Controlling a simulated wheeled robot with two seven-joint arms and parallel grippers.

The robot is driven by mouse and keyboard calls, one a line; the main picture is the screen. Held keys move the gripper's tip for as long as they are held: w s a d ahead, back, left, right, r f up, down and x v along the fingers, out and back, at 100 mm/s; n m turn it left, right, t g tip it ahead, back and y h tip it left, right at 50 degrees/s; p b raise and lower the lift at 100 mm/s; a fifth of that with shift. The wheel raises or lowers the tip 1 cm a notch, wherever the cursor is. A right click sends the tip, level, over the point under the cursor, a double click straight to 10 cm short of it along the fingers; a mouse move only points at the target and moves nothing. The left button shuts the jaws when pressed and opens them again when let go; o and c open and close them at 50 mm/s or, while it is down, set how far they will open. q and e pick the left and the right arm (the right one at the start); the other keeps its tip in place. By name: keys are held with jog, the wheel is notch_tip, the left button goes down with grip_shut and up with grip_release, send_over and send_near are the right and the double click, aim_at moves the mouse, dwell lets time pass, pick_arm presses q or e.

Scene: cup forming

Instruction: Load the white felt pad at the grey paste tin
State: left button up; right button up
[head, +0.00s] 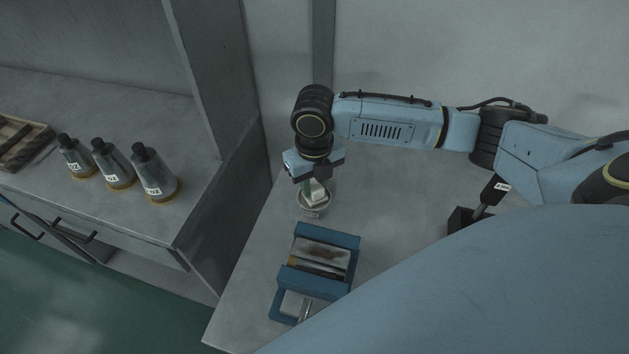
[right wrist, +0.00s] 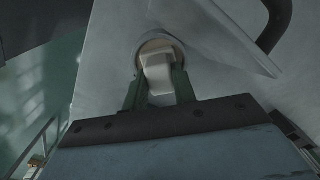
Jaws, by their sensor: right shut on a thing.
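The grey paste tin (head: 312,212) is a small round tin on the right-hand table, behind the blue fixture. My right gripper (head: 315,183) points down over it, shut on the white felt pad (head: 318,193). In the right wrist view the pad (right wrist: 158,75) sits between the two fingers, and its far end overlaps the tin's round opening (right wrist: 150,45). The pad's lower end is at the tin; I cannot tell whether it touches the paste. The gripper hides part of the pad. My left gripper is not in view.
A blue clamp-like fixture (head: 290,277) holding a metal part stands in front of the tin. A black holder (head: 459,220) with a dark-handled tool (head: 491,191) is to the right. Three labelled bottles (head: 113,163) and a wooden tray (head: 40,136) stand on the left counter.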

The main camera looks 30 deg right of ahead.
aim_at(314, 184)
jog(key=shift+s+f+p, duration=0.15)
jog(key=shift+p, duration=0.35)
dwell(1.7)
notch_tip(314, 184, up, 7)
jog(key=p, duration=0.8)
jog(key=shift+r, duration=0.2)
dwell(0.6)
